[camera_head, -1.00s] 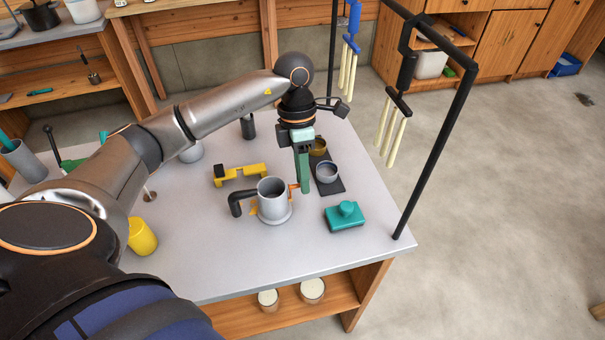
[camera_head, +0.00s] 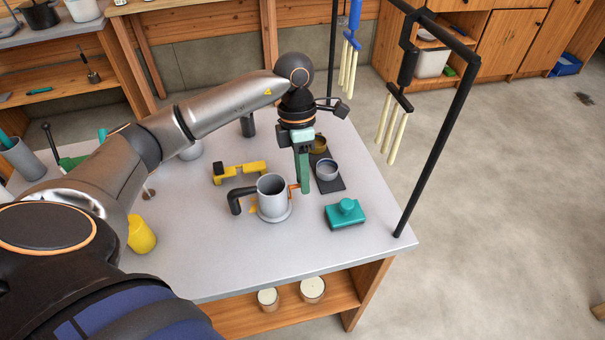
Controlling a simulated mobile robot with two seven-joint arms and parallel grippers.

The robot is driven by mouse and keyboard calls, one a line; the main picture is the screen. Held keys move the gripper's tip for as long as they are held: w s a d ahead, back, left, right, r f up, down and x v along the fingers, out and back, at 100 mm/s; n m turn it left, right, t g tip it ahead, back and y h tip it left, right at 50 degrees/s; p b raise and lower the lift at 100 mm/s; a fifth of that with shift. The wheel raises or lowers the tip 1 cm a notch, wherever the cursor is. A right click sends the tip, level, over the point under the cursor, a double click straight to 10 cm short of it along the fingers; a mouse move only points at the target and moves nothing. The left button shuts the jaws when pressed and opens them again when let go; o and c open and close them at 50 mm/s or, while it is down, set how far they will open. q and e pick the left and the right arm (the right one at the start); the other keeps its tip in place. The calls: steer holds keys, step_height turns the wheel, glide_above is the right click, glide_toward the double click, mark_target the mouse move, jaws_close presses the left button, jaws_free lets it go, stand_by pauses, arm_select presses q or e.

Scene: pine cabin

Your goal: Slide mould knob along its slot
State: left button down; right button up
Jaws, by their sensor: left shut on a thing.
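A grey cylindrical mould (camera_head: 271,200) with a black handle (camera_head: 237,201) stands upright on a round base on the table. A small orange knob (camera_head: 293,187) sticks out from its right side. My left gripper (camera_head: 305,188) points straight down just right of the mould, its green fingers closed with their tips at the orange knob. The fingers partly hide the knob, and its slot cannot be made out. My right gripper is not in view.
A teal block with a round knob (camera_head: 345,213) lies right of the mould. Two small bowls, one grey (camera_head: 327,170), stand on a dark mat behind. A yellow-and-black tool (camera_head: 240,172) lies behind the mould. A black rack (camera_head: 436,150) with hanging candles stands right. The front tabletop is clear.

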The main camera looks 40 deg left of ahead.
arm_select(q)
steer(key=shift+f+b, duration=0.35)
steer(key=shift+f, duration=0.55)
steer(key=shift+r, duration=0.1)
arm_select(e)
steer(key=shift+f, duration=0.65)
arm_select(q)
steer(key=c, duration=0.6)
jaws_free()
steer(key=shift+p+v, duration=0.3)
steer(key=shift+v, duration=5.95)
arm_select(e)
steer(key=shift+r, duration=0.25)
